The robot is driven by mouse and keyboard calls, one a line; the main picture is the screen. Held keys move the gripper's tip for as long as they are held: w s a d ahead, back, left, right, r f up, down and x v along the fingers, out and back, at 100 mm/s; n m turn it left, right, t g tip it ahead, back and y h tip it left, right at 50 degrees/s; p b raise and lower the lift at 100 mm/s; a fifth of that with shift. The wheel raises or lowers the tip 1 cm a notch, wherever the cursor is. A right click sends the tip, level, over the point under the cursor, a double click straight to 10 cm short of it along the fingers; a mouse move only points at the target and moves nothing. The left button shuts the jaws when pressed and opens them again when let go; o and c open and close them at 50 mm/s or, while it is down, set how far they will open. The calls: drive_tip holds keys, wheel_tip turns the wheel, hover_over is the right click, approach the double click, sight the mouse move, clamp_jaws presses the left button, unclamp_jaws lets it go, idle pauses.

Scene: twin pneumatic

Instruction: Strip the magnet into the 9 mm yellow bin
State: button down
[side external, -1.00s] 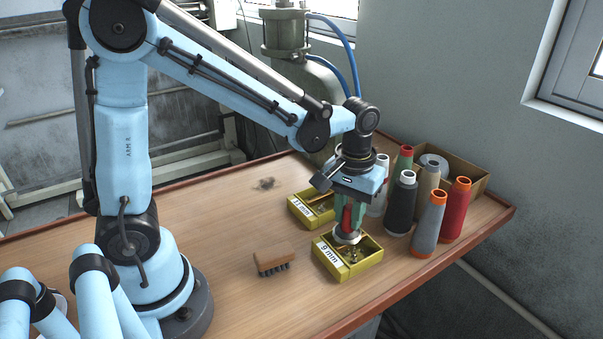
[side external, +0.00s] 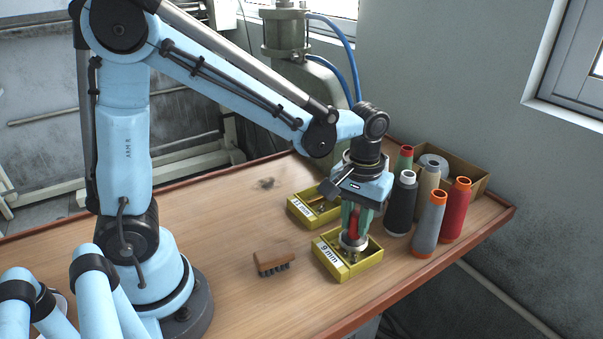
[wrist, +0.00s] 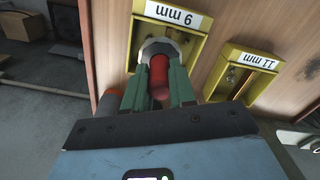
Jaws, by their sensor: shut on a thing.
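My gripper (side external: 354,219) is shut on the red handle of the magnet. The magnet's silvery round head (side external: 352,243) is lower, over the 9 mm yellow bin (side external: 368,268); I cannot tell whether it touches the bin's contents. In the wrist view the red handle (wrist: 158,76) sits between the green fingers of my gripper (wrist: 160,82), and the 9 mm yellow bin (wrist: 198,28) is beyond it. Small metal bits lie in the bin, partly hidden by the magnet.
The 11 mm yellow bin (side external: 301,212) stands behind and left of the 9 mm bin. A wooden brush (side external: 272,261) lies to the left. Several thread cones, such as the grey one (side external: 428,227), stand to the right by a cardboard box (side external: 478,181). The table's left middle is clear.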

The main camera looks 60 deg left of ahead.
drive_tip(key=shift+d, duration=0.3)
drive_tip(key=shift+a+r, duration=0.1)
drive_tip(key=shift+r, duration=3.4)
drive_tip(key=shift+s, duration=0.1)
